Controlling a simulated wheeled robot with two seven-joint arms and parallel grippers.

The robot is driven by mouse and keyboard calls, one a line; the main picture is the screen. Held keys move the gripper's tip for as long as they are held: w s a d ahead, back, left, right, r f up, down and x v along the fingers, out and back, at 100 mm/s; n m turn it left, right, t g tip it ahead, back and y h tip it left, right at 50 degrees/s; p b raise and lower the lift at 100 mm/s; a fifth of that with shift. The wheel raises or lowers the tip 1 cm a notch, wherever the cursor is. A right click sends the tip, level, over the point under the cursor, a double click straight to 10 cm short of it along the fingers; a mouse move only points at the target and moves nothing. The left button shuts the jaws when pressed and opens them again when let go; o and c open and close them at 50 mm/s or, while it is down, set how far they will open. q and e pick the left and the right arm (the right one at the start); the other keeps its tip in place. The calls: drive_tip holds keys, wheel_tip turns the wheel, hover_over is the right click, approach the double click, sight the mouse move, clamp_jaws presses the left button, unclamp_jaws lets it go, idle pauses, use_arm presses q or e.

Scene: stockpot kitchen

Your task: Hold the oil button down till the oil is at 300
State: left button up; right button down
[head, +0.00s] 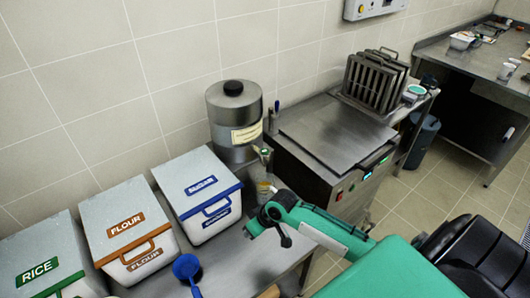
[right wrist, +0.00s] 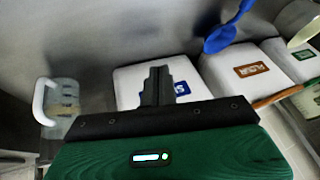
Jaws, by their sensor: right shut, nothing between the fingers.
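The steel unit (head: 335,145) with a flat lid has a small lit cyan display (head: 367,176) and red and green buttons (head: 340,196) on its front. The display is too small to read, and I cannot tell which button is the oil button. A steel canister (head: 235,115) with a tap stands to its left. A clear jug (head: 263,191) stands below the tap; its white handle and yellowish contents show in the right wrist view (right wrist: 62,100). My right gripper (head: 262,220) is shut and empty, in front of the jug in the head view. My left gripper is out of view.
White bins labelled rice (head: 40,268), flour (head: 125,225) and a blue-labelled one (head: 202,186) line the counter at left. A blue scoop (head: 187,268) lies in front. A control panel (head: 374,8) is on the wall.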

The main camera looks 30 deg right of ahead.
drive_tip(key=w+d+r+m+t+y, duration=0.1)
drive_tip(key=w+d+r+m, duration=0.1)
drive_tip(key=w+d+r, duration=0.9)
wheel_tip(320, 180, up, 13)
drive_tip(key=m+t+p, duration=0.1)
drive_tip(key=m+t, duration=0.1)
hover_over(268, 151)
drive_tip(key=shift+r+y, duration=0.2)
drive_tip(key=shift+y, duration=0.2)
drive_tip(key=shift+f, duration=0.1)
wheel_tip(268, 151, down, 6)
drive_tip(key=b, duration=0.5)
drive_tip(key=shift+s+f+b, duration=0.1)
drive_tip(key=shift+f+b, duration=0.1)
drive_tip(key=shift+b, duration=0.15)
wheel_tip(268, 151, down, 2)
drive_tip(key=shift+f+b, duration=0.1)
drive_tip(key=shift+b, duration=0.25)
drive_tip(key=shift+f, duration=0.1)
drive_tip(key=shift+f, duration=0.35)
